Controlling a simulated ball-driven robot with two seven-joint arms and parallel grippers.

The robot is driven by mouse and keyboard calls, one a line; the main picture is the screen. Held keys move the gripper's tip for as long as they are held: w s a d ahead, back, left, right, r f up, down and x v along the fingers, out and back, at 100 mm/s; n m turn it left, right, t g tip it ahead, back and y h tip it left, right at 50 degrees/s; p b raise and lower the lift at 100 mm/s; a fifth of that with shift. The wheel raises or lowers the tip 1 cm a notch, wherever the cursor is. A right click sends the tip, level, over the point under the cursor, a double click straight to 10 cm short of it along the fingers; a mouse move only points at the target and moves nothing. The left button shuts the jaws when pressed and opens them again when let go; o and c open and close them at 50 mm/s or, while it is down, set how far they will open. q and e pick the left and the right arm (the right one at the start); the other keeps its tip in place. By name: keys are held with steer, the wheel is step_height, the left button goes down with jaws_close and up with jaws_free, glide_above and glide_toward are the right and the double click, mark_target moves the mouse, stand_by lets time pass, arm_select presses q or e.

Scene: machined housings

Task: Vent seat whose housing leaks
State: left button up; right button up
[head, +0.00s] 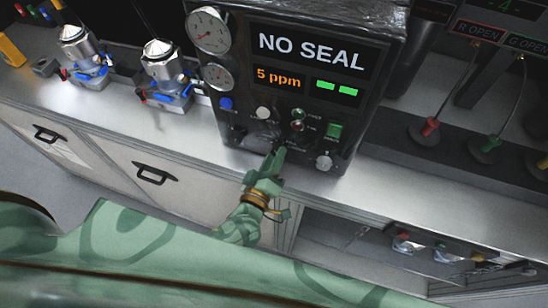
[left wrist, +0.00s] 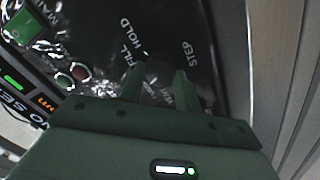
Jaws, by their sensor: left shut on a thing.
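The test unit (head: 238,60) has a screen reading "NO SEAL" and "5 ppm" beside two green bars. Two metal housings with pointed tops, one at far left (head: 77,45) and one nearer the unit (head: 160,62), stand upright in fixtures with blue parts. My left gripper (head: 276,156) is at the unit's lower front. In the left wrist view its fingers (left wrist: 159,82) are shut on a dark selector knob (left wrist: 160,69). "FILL", "HOLD" and "STEP" labels lie around it; the knob's pointing direction is unclear. My right gripper is out of view.
Two gauges (head: 208,28) sit on the unit's left side. A green button (head: 334,130) and a pale knob (head: 323,162) are right of my gripper. Red (head: 430,126) and green (head: 487,143) plugs with cables stand farther right. The bench front strip (head: 365,185) is clear.

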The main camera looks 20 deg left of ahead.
arm_select(q)
steer(key=n+b, duration=0.1)
steer(key=n, duration=0.4)
steer(key=shift+f+y, duration=0.1)
steer(key=shift+y, duration=0.2)
steer(key=shift+n+b, duration=0.4)
steer(key=shift+n, duration=1.7)
steer(key=o, duration=1)
steer(key=s+b, duration=0.1)
steer(key=s, duration=1)
steer(key=s+f+b, duration=0.1)
steer(key=s, duration=0.4)
steer(key=shift+s+a+f+b, duration=0.1)
steer(key=shift+s+a+b, duration=0.1)
steer(key=shift+a+b, duration=0.1)
